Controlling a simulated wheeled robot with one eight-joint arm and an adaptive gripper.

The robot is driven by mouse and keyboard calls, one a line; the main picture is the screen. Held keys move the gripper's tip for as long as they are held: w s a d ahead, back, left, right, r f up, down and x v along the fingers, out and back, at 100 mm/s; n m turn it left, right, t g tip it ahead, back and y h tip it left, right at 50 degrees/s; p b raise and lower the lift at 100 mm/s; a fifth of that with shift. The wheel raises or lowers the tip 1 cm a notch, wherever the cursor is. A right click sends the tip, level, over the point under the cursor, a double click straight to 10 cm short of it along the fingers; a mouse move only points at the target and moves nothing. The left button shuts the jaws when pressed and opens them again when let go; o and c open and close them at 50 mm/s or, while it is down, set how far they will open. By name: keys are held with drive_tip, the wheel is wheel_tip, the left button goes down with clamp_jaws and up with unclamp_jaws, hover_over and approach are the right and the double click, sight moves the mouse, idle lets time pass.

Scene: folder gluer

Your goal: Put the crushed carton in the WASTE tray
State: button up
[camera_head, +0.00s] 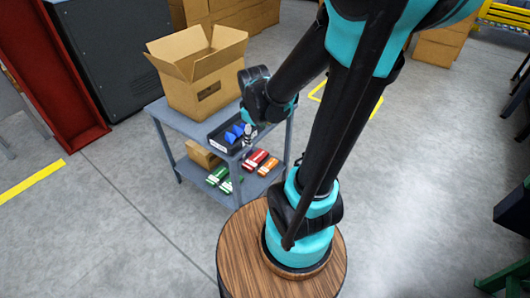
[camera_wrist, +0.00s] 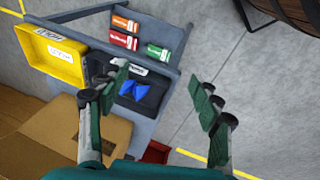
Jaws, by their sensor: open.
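A blue, folded-looking carton (camera_wrist: 135,90) lies in a black tray (camera_wrist: 150,106) on the cart top in the wrist view. In the head view the blue carton (camera_head: 236,132) and the black tray (camera_head: 218,147), with a white label, are at the cart's front corner. A yellow tray (camera_wrist: 40,71) with white labels is at the left of the wrist view; its lettering is too small to read. My gripper (camera_wrist: 160,90) is open and empty, above the black tray, with the blue carton between its fingers in the picture but apart from them.
A large open cardboard box (camera_head: 200,85) stands on the cart (camera_head: 170,115). Red (camera_head: 255,160), orange and green cartons and a small brown box (camera_head: 203,154) lie on the lower shelf. A wooden barrel (camera_wrist: 285,15) is at the top right of the wrist view.

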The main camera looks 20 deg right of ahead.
drive_tip(key=s+f+m, duration=0.2)
drive_tip(key=s+m, duration=0.6)
drive_tip(key=shift+s+d+t+y, duration=0.35)
drive_tip(key=shift+d+t+y, duration=0.05)
drive_tip(key=shift+f, duration=0.1)
drive_tip(key=shift+c, duration=0.4)
